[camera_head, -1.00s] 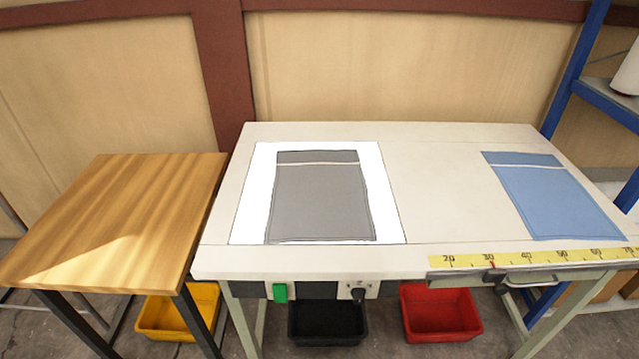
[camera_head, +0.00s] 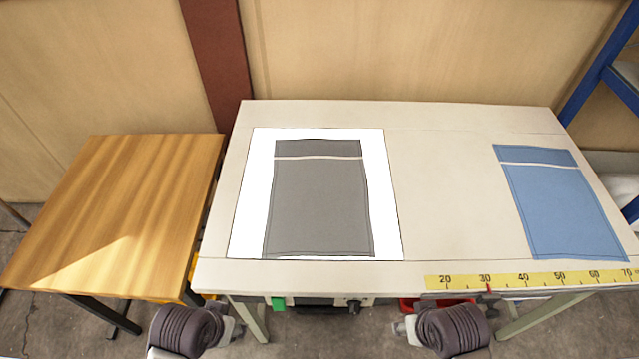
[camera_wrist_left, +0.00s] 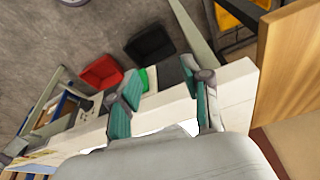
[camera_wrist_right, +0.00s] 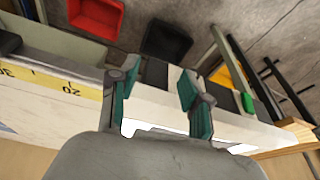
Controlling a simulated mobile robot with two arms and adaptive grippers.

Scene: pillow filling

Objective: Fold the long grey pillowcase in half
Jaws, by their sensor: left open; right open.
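The long grey pillowcase (camera_head: 318,205) lies flat and unfolded on a white sheet (camera_head: 388,235) on the left half of the cream table. It has a darker band and a pale stripe at its far end. In the head view only parts of my arms show at the bottom edge, in front of the table, and the fingers are out of the picture. My left gripper (camera_wrist_left: 165,105) is open and empty in the left wrist view. My right gripper (camera_wrist_right: 157,103) is open and empty in the right wrist view. Both are apart from the pillowcase.
A blue pillowcase (camera_head: 560,208) lies flat at the table's right. A yellow ruler (camera_head: 530,280) runs along the front edge. A wooden table (camera_head: 120,210) stands at the left. Red (camera_wrist_right: 97,14) and black (camera_wrist_right: 166,42) bins sit below. The table's middle (camera_head: 445,190) is clear.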

